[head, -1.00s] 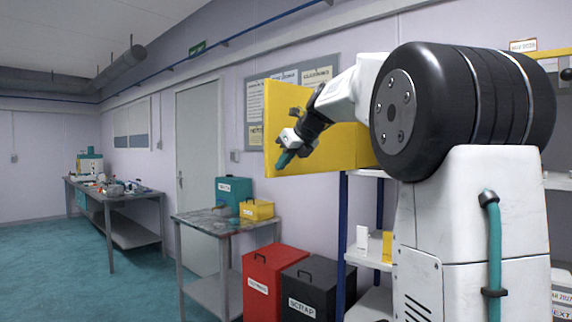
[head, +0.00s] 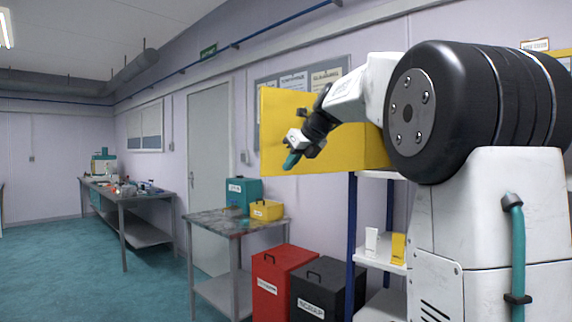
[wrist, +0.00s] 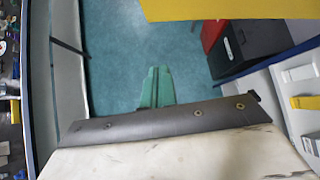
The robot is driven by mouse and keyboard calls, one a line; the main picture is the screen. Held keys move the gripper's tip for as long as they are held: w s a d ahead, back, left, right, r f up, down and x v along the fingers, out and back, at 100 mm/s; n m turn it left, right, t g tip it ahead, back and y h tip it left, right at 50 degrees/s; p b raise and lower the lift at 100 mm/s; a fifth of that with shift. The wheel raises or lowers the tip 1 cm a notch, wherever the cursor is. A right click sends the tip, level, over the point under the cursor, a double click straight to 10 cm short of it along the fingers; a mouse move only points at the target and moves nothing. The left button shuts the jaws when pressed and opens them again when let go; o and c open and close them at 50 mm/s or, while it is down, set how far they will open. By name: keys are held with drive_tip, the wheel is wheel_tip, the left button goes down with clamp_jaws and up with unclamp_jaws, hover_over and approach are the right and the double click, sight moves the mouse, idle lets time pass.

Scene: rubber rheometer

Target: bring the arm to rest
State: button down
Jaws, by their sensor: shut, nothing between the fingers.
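My gripper (head: 291,161) is at the end of my folded arm, in the middle of the head view. Its teal fingers are shut and empty, pointing down and to the left. In the head view it is in front of a large yellow panel (head: 345,140). In the wrist view the teal fingers (wrist: 156,88) show together over the teal floor. Nothing is seen touching them.
A bench (head: 215,224) holds a teal box (head: 243,192) and a yellow box (head: 266,210). Red (head: 283,285) and black (head: 330,290) bins stand beside a shelf (head: 385,262). A farther table (head: 123,198) carries several items. Open floor (head: 80,265) lies at left.

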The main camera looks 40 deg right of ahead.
drive_tip(key=a+v, duration=0.1)
drive_tip(key=v, duration=0.8)
drive_tip(key=shift+r, duration=0.2)
drive_tip(key=shift+a, duration=0.1)
drive_tip(key=s+a+f+n+g, duration=0.2)
drive_tip(key=s+a+f+n, duration=0.1)
drive_tip(key=f+n, duration=0.45)
drive_tip(key=s+a+f+n+g, duration=0.2)
drive_tip(key=s+f+n, duration=0.2)
drive_tip(key=f+n, duration=0.35)
drive_tip(key=s+a+f+n+g, duration=0.1)
drive_tip(key=s+a+f+n, duration=0.7)
drive_tip(key=s+f+n, duration=0.1)
drive_tip(key=s+a+f+n+g+h, duration=0.1)
drive_tip(key=s+a+f+n+g, duration=0.1)
drive_tip(key=s+a+f+n, duration=0.7)
drive_tip(key=s+f+n, duration=0.1)
drive_tip(key=s+f, duration=0.1)
drive_tip(key=s, duration=0.3)
drive_tip(key=shift+s+a+g, duration=0.15)
drive_tip(key=shift+a+g, duration=0.1)
drive_tip(key=shift+g, duration=0.05)
